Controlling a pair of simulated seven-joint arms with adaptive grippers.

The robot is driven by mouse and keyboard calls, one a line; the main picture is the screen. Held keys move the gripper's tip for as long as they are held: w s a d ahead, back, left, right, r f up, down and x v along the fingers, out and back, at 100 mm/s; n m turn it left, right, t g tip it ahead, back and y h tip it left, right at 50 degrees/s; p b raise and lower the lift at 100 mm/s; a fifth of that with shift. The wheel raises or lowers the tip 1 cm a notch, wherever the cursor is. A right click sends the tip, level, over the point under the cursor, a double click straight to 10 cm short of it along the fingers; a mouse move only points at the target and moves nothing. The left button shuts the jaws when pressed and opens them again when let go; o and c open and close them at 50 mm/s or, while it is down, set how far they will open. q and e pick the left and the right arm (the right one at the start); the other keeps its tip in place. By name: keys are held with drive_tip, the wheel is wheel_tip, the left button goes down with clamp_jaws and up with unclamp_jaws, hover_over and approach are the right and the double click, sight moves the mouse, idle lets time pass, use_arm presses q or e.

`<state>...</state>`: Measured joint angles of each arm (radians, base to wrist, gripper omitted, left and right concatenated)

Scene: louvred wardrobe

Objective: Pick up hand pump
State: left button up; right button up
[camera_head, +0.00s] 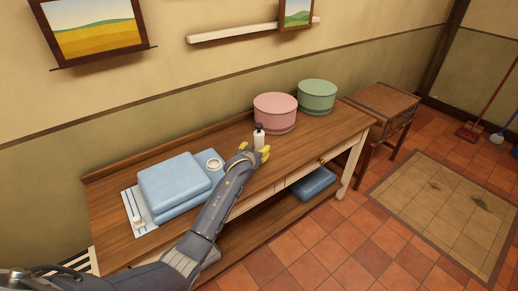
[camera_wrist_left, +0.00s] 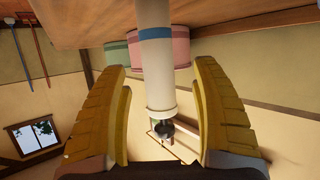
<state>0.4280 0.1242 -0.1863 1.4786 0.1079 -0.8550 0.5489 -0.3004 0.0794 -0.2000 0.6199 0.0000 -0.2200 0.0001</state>
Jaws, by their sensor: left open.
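The hand pump (camera_head: 259,137) is a small white bottle with a dark top, standing upright on the wooden table (camera_head: 120,228) in front of the pink round box. In the left wrist view, which is upside down, the hand pump (camera_wrist_left: 157,75) shows a blue band and a black pump head. My left gripper (camera_head: 262,152) has yellow fingers and is at the hand pump. Its fingers are open, one on each side of the bottle, with a visible gap on both sides. The bottle's lower part is partly hidden by the gripper in the head view. My right gripper is not in view.
A pink round box (camera_head: 275,113) and a green round box (camera_head: 317,96) stand behind and to the right. Folded blue cloths (camera_head: 175,182) and a white roll (camera_head: 214,164) lie to the left. A wooden side table (camera_head: 380,101) stands at the right end.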

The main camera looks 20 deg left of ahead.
sight(258, 147)
use_arm(q)
drive_tip(key=shift+x, duration=2.45)
drive_tip(key=shift+d, duration=0.2)
drive_tip(key=shift+c, duration=0.5)
clamp_jaws()
drive_tip(key=shift+r, duration=0.2)
